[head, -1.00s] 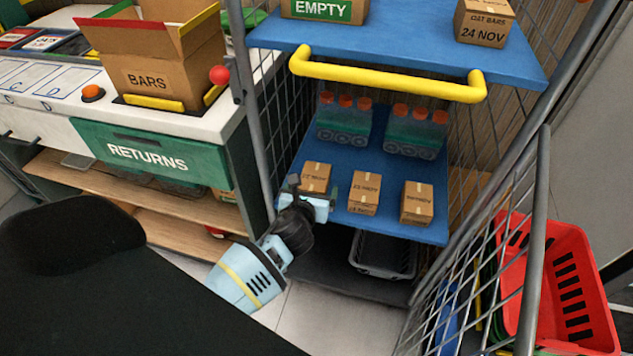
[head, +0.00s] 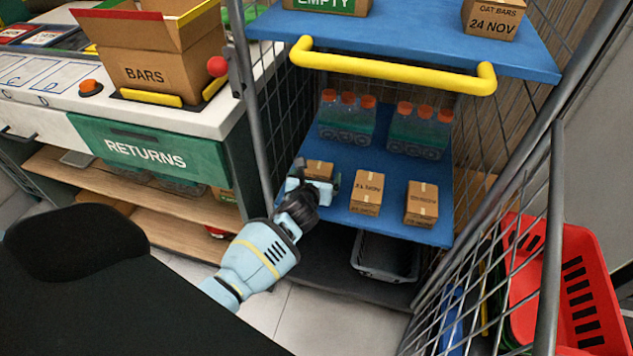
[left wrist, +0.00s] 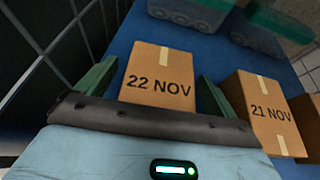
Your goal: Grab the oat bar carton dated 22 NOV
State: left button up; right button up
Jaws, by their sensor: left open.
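The oat bar carton marked 22 NOV (left wrist: 160,72) sits upright on the lower blue shelf. In the left wrist view it stands between the two green fingers of my left gripper (left wrist: 154,92), which is open with a gap visible beside the carton. In the head view, my left gripper (head: 315,181) is at the leftmost carton (head: 319,168) of the front row and hides its lower part. A carton marked 21 NOV (left wrist: 268,110) stands to the right; it also shows in the head view (head: 366,192). My right gripper is not in view.
A third carton (head: 421,204) stands at the right of the row. Orange-capped bottles (head: 346,118) stand behind. A yellow bar (head: 390,72) crosses below the upper shelf, which holds a 24 NOV carton (head: 493,19). Wire mesh (left wrist: 45,55) runs close on the left.

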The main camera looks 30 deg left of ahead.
aim_at(317, 168)
pick_arm(q)
jog(key=shift+c, duration=0.3)
jog(key=c, duration=1.1)
jog(key=shift+r, duration=0.15)
jog(key=shift+r, duration=0.5)
jog(key=r, duration=0.1)
jog(key=p, duration=0.1)
jog(key=r, duration=0.1)
jog(key=shift+s+d+r+p, duration=0.25)
jog(key=shift+d+r+p, duration=0.05)
jog(key=shift+p, duration=0.1)
jog(key=shift+s+d+r+p, duration=0.2)
jog(key=shift+s+d, duration=1.35)
jog(key=shift+s, duration=0.45)
jog(key=shift+s+d+r+p, duration=0.25)
jog(key=shift+s+d, duration=1.3)
jog(key=shift+s, duration=0.5)
jog(key=shift+s+d+r+p, duration=0.2)
jog(key=shift+s+d, duration=1.35)
jog(key=shift+s, duration=0.45)
